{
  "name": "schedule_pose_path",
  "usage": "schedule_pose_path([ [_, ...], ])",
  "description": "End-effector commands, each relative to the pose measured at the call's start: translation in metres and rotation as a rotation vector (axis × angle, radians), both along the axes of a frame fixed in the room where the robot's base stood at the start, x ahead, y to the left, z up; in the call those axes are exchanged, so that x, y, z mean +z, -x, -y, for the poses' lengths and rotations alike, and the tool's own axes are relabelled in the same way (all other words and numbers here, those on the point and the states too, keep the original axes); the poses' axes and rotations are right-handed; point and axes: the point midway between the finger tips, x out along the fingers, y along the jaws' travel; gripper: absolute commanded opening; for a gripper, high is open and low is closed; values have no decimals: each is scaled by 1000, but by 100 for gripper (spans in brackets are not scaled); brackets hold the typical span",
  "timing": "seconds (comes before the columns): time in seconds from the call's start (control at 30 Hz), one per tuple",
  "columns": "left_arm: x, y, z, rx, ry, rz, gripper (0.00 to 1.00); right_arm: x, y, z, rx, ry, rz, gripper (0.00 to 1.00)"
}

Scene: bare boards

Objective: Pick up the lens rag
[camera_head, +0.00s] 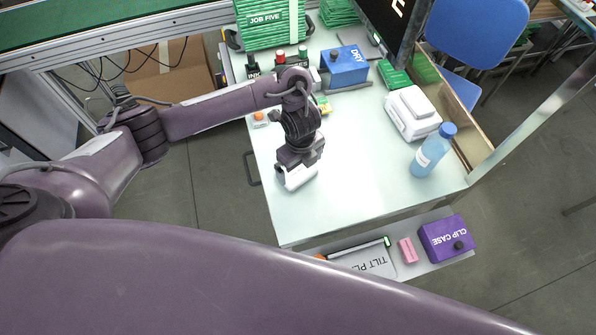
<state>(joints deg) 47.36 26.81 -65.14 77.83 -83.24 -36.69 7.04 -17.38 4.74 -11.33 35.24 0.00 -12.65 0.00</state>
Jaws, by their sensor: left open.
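No thing is plainly marked as the lens rag. A small pink folded-looking piece (408,250) lies on the grey lower shelf at the front, left of the purple box; I cannot tell for sure if it is a cloth. My left gripper (297,179) hangs over the left part of the pale table top, its white end pointing down. It is open, and I see nothing held in it. The pink piece is apart from it, lower and to the right. My right gripper is not in view.
The pale table (350,170) is clear in the middle. A blue bottle (431,150) and a white device (412,112) stand at right. A blue DRY box (344,66) and small bottles stand behind. A purple CLIP CASE (446,238) and grey TILT tray (370,262) share the lower shelf.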

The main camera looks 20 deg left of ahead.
Motion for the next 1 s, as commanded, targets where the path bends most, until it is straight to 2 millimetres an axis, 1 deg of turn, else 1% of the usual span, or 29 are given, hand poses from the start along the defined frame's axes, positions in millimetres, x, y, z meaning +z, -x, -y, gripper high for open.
schedule_pose_path([
  [0.03,-8,1,0,2,1,-3,100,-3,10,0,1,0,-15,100],
  [0.07,-13,2,0,2,1,-4,100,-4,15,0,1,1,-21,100],
  [0.1,-15,2,-1,3,-1,-3,100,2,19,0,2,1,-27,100],
  [0.17,-24,3,-2,3,-1,-4,100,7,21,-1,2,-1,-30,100],
  [0.2,-31,2,-2,2,0,-2,100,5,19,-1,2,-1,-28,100],
  [0.27,-38,2,-2,1,-1,-2,100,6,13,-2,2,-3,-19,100],
  [0.33,-44,1,-2,1,0,0,100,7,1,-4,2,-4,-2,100],
  [0.43,-46,1,-1,0,1,2,100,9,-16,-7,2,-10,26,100],
  [0.5,-46,1,-1,0,1,2,100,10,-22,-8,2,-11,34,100],
  [0.57,-46,1,-1,0,1,2,100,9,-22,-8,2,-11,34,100],
  [0.67,-46,1,-1,0,1,2,90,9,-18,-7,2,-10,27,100],
  [0.8,-46,1,-1,0,1,2,71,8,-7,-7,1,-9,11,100],
  [0.83,-46,1,-1,0,1,2,68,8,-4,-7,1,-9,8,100],
  [1.0,-46,1,-1,0,1,2,68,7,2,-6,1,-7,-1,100],
])
